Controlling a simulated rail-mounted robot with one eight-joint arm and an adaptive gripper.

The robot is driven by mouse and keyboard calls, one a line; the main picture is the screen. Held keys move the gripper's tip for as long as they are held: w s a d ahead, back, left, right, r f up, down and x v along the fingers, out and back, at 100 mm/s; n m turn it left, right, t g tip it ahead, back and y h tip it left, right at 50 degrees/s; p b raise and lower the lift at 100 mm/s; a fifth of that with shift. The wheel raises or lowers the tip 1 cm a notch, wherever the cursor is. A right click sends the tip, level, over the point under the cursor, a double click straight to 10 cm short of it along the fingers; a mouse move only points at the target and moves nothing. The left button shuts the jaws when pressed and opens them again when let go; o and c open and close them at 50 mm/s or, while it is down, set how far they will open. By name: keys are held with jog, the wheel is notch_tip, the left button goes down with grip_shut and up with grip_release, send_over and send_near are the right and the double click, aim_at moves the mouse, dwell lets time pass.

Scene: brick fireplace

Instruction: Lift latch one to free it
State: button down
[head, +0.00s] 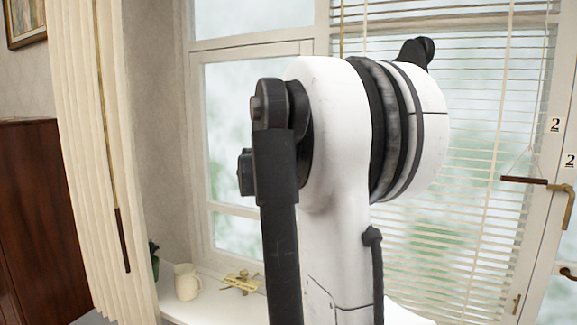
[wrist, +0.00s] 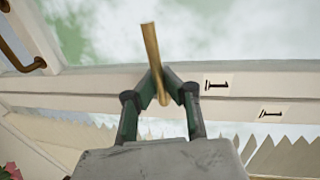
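Latch one (wrist: 151,48) is a brass bar on the white window frame, seen in the wrist view beside labels marked 1. It stands out from the frame at a slight tilt. My gripper (wrist: 158,76) has its two dark green fingers drawn in on both sides of the brass bar, with no clear gap between them and it. The bar's lower end shows between the fingers. In the head view my white arm stands in front of the window, and neither my gripper nor latch one can be made out there.
Labels marked 2 (head: 555,125) sit on the right window frame near a brass latch (head: 562,200). White blinds (head: 480,230) hang there. A cream mug (head: 187,281) and a brass-coloured object (head: 242,282) stand on the sill. A brown handle (wrist: 22,58) shows at the wrist view's left.

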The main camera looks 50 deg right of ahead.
jog(key=c, duration=1.8)
grip_release()
jog(key=shift+a, duration=0.1)
jog(key=v, duration=1.2)
